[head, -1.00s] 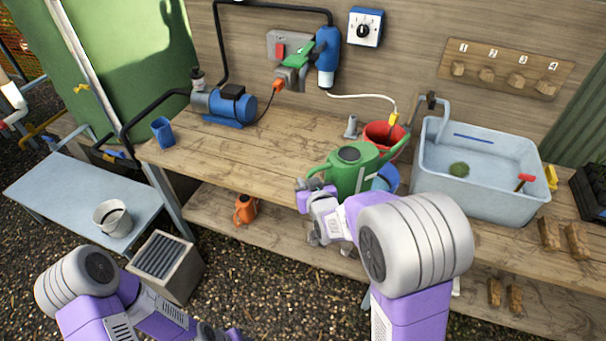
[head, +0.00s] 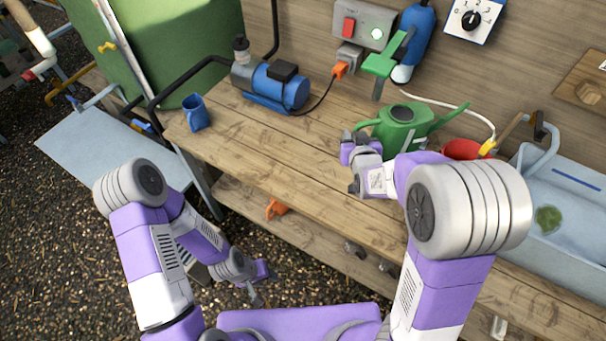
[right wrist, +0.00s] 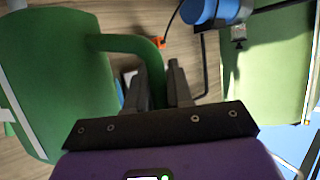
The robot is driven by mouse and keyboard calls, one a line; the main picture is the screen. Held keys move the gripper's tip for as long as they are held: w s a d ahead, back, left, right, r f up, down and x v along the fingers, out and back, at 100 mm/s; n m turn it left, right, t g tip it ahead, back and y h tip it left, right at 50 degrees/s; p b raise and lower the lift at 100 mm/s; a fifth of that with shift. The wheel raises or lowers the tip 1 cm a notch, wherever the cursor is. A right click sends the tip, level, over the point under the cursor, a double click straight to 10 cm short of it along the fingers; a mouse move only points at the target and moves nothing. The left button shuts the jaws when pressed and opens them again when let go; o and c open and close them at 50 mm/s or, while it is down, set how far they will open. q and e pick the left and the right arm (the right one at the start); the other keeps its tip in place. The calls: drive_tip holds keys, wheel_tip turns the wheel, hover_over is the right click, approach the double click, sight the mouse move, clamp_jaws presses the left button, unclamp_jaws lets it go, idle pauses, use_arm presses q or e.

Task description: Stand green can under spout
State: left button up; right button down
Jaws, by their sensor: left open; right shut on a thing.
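The green can (head: 402,118), a watering can with a dark round top opening, is in the head view over the back of the workbench, its long spout pointing right. My right gripper (head: 362,163) is at its left side. In the right wrist view its fingers (right wrist: 157,90) are shut on the can's handle (right wrist: 150,52). The can looks upright; I cannot tell whether its base touches the bench. A pale blue tap with a bent spout (head: 538,150) stands at the sink, right of the can. My left gripper (head: 258,285) is open and empty, low in front of the bench.
A red bucket (head: 461,149) stands close right of the can. A green fitting (head: 387,60) hangs on the wall behind it. A blue pump (head: 275,86) and blue mug (head: 196,112) stand at left. The bench top (head: 290,150) is clear between mug and can.

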drive_tip(key=s+a+f+n+y+b, duration=0.3)
drive_tip(key=s+a+f+b, duration=0.7)
drive_tip(key=a+f+b, duration=0.35)
drive_tip(key=w+d, duration=0.2)
drive_tip(key=w, duration=0.2)
drive_tip(key=w+d+f, duration=0.1)
drive_tip(key=w+d, duration=0.2)
drive_tip(key=w, duration=0.1)
drive_tip(key=w+d, duration=0.3)
drive_tip(key=w, duration=0.1)
drive_tip(key=shift+d+f, duration=0.1)
drive_tip(key=shift+f, duration=0.25)
drive_tip(key=shift+f+b, duration=0.5)
drive_tip(key=shift+b, duration=0.2)
drive_tip(key=shift+f+b, duration=0.25)
drive_tip(key=shift+b, duration=0.15)
